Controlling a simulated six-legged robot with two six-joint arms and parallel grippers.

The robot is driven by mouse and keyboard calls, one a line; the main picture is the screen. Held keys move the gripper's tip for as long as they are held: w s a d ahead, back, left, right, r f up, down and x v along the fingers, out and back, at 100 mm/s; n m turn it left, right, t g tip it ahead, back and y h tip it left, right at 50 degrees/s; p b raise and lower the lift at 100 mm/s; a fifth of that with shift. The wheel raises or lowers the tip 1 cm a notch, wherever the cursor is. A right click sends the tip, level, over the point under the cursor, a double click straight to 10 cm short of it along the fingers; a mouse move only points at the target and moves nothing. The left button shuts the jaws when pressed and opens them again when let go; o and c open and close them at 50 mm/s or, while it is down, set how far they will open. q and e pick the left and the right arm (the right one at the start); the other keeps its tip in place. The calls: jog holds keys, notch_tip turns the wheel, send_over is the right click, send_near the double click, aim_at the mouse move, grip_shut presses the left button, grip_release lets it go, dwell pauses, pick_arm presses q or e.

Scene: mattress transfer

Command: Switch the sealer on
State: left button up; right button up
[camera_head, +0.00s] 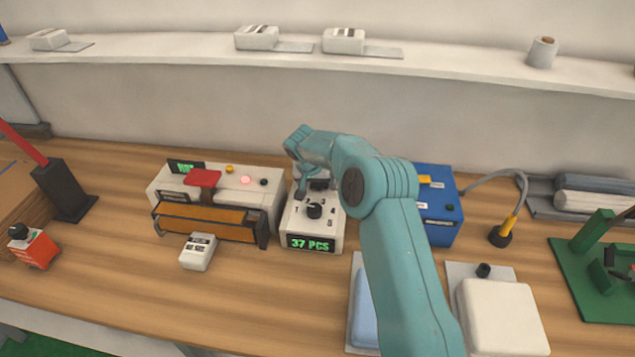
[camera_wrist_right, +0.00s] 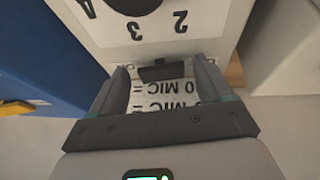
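A white machine (camera_head: 262,183) with a red handle (camera_head: 203,178), an orange-brown bar and a green display looks like the sealer; it stands left of centre in the head view. One of its small lights (camera_head: 246,180) glows red-pink. Right of it is a white control box (camera_head: 294,225) with a black knob (camera_head: 314,210) and a display reading "37 PCS". My right gripper (camera_head: 314,183) is over the back of this box. In the wrist view its fingers (camera_wrist_right: 163,80) are apart, with a black switch-like part (camera_wrist_right: 165,70) between them; contact is unclear. My left gripper is out of view.
A blue box (camera_head: 440,205) stands close on the right of the control box. A small white labelled block (camera_head: 198,252) lies in front of the sealer. A lamp-like bent tube (camera_head: 505,228) and green fixture (camera_head: 592,278) are at right.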

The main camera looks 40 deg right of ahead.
jog(key=c, duration=0.8)
jog(key=b, duration=0.2)
jog(key=t+b, duration=0.1)
jog(key=shift+s+d+f+y+b, duration=0.25)
jog(key=shift+d+f+y+b, duration=0.05)
jog(key=shift+f+y+b, duration=0.1)
jog(key=shift+r+m+t+y+b, duration=0.3)
jog(key=shift+t+b, duration=0.2)
jog(key=shift+t, duration=0.1)
jog(key=shift+r, duration=0.1)
jog(key=o, duration=1)
jog(key=shift+o, duration=0.2)
jog(key=b+v, duration=0.1)
jog(key=v, duration=1.5)
jog(key=shift+r+b, duration=0.2)
jog(key=shift+b, duration=0.15)
